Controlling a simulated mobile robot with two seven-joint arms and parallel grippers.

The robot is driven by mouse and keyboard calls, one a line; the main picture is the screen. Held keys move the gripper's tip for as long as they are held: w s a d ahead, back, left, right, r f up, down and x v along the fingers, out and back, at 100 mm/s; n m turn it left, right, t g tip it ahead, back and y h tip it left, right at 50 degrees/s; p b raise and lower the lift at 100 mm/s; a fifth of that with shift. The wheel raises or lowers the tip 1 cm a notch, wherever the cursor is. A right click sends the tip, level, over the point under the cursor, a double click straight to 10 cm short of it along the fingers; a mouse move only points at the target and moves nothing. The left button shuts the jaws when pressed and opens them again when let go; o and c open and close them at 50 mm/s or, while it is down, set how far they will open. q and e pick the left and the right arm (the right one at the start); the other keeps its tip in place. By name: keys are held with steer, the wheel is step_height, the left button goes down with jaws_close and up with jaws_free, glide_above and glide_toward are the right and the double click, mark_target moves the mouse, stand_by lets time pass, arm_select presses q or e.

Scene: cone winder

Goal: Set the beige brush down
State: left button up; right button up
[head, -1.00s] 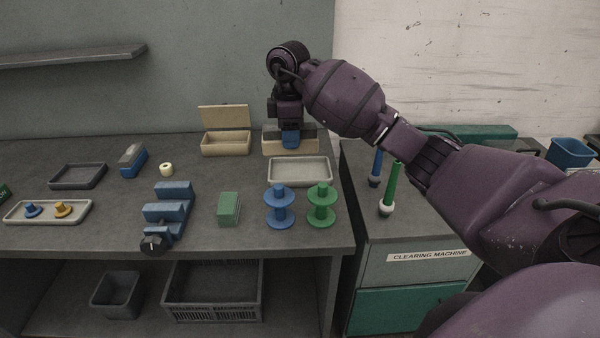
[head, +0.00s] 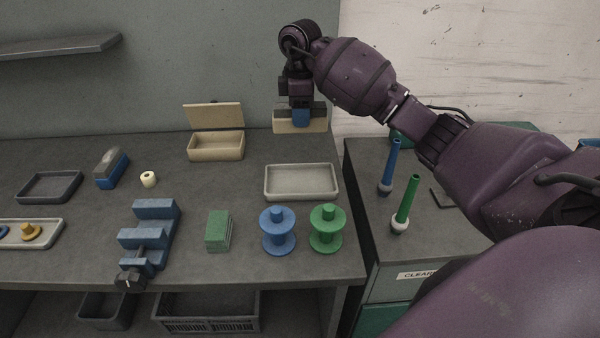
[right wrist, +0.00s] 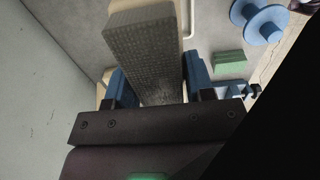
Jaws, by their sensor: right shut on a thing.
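The beige brush (head: 283,126) is held in my right gripper (head: 300,118), whose blue fingers are shut on it. In the head view it shows as a beige bar in front of the wall, by the table's back edge. I cannot tell for sure whether it touches the table. In the right wrist view the brush (right wrist: 148,45) sits between the two blue fingers of the gripper (right wrist: 157,88), its speckled grey-brown face towards the camera. My left gripper is in neither view.
A pale empty tray (head: 300,182) lies in front of the brush. An open beige box (head: 216,147) stands left of it. Blue (head: 278,230) and green (head: 327,230) spools stand near the front edge. Blue (head: 391,165) and green (head: 405,205) spindles stand on the right cabinet.

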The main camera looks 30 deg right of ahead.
steer(key=shift+f+b, duration=0.4)
steer(key=shift+f, duration=6.1)
step_height(320, 180, down, 5)
steer(key=shift+r+b, duration=0.1)
steer(key=shift+b, duration=0.2)
steer(key=o, duration=1.1)
steer(key=shift+c, duration=0.2)
